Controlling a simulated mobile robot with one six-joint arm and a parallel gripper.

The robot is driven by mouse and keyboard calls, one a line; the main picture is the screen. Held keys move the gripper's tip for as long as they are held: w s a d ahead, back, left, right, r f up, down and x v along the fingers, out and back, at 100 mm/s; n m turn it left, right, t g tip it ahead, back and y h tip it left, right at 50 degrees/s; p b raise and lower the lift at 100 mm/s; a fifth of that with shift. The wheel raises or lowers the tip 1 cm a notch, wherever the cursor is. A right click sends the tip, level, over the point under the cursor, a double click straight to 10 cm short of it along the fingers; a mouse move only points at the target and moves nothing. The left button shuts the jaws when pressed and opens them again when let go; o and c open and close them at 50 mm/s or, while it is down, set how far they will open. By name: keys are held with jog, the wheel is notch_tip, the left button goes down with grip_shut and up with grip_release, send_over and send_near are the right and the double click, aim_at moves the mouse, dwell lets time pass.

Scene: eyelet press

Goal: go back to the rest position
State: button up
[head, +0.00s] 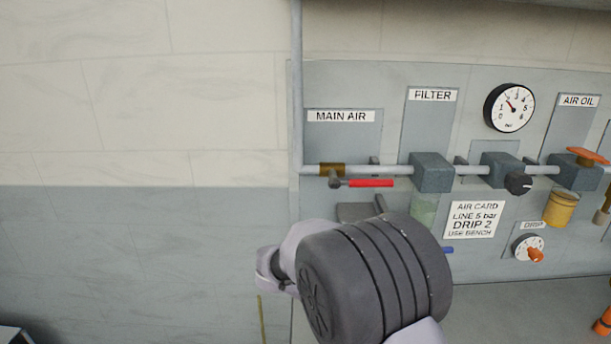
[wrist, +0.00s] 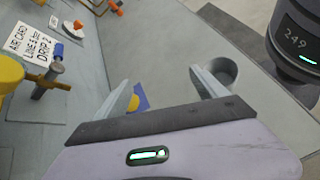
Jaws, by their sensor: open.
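My gripper (wrist: 162,76) shows in the wrist view with its two pale fingers spread apart and nothing between them. Grey surface shows beyond the gap. In the head view my arm crosses the lower middle, in front of the lower left of the air panel (head: 395,85), and I cannot make out the fingers there. On the panel, the main air valve has a red lever (head: 370,183) lying level along the pipe. The air card (head: 474,219) reads line 5 bar, drip 2; it also shows in the wrist view (wrist: 30,45).
A pressure gauge (head: 509,108), filter block (head: 432,172), black knob (head: 518,184), yellow bowl (head: 560,210) and drip dial (head: 528,247) line the panel. A blue-tipped part (wrist: 57,51) stands left of my fingers. The wall left of the panel is bare.

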jog(key=s+a+r+m+t+y+b, duration=0.2)
jog(key=s+r+m+t+y, duration=0.1)
jog(key=s+m+y, duration=0.3)
jog(key=s+a+r+m+t+y+b, duration=0.2)
jog(key=s+m+y, duration=0.4)
jog(key=s+m, duration=0.5)
jog(key=s+r+t, duration=0.1)
jog(key=s, duration=0.2)
jog(key=shift+a+r+y, duration=0.4)
jog(key=shift+s, duration=0.1)
jog(key=shift+c, duration=0.2)
